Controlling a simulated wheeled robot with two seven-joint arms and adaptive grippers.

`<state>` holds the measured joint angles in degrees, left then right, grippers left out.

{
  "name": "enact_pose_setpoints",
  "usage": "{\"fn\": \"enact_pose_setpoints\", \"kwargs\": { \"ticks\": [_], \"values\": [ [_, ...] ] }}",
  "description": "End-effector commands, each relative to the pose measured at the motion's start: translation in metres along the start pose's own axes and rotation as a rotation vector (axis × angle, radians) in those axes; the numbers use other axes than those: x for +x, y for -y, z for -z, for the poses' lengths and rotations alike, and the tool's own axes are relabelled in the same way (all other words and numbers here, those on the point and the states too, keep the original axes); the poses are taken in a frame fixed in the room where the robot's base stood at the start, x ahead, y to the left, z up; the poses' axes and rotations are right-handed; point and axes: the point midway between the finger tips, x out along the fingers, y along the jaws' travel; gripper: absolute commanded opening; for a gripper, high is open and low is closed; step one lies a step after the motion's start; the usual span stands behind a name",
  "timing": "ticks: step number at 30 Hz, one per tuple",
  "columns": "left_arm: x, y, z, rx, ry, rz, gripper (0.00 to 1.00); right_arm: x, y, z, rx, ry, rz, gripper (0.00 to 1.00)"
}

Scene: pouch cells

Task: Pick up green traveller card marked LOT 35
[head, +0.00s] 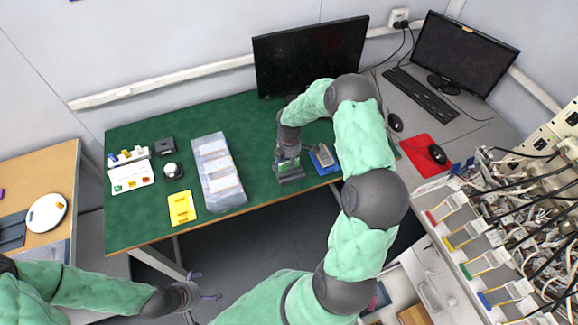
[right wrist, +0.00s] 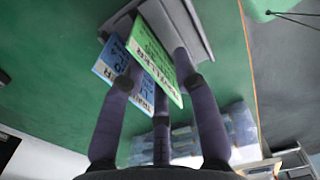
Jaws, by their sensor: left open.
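A green traveller card (right wrist: 152,50) stands tilted in a grey slotted holder (right wrist: 196,22); a blue card (right wrist: 112,62) stands beside it. The word TRAVELLER is partly legible on the green card; I cannot read a lot number. In the head view the holder (head: 291,174) is near the table's front edge, under my right gripper (head: 288,153). In the right wrist view the fingers of my right gripper (right wrist: 158,78) are around the cards, close to the green one; whether they press on it is unclear. My left gripper (head: 208,297) is open and empty, in front of the table.
A blue tray with a grey device (head: 325,156) is just right of the holder. A monitor (head: 300,58) stands behind. Green table between bag and holder is clear.

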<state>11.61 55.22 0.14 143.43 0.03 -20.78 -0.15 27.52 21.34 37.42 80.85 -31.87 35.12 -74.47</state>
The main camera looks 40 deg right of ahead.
Motion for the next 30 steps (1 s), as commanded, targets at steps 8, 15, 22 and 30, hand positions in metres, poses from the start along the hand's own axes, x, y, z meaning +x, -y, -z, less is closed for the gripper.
{"fn": "enact_pose_setpoints", "kwargs": {
  "ticks": [8,15,22,30],
  "values": [
    [0.001,0.000,0.000,0.000,0.000,0.000,1.00,0.006,0.000,0.000,0.000,0.000,-0.001,0.30],
    [0.001,0.000,0.000,0.000,0.000,0.000,1.00,0.006,0.000,0.000,0.000,0.000,0.000,0.00],
    [0.001,0.000,0.000,0.000,0.000,0.000,1.00,0.006,0.000,0.000,0.000,0.000,0.000,0.00],
    [-0.001,0.000,0.000,0.000,0.000,0.000,1.00,-0.004,-0.001,0.000,0.001,0.000,-0.003,0.00]
  ]
}}
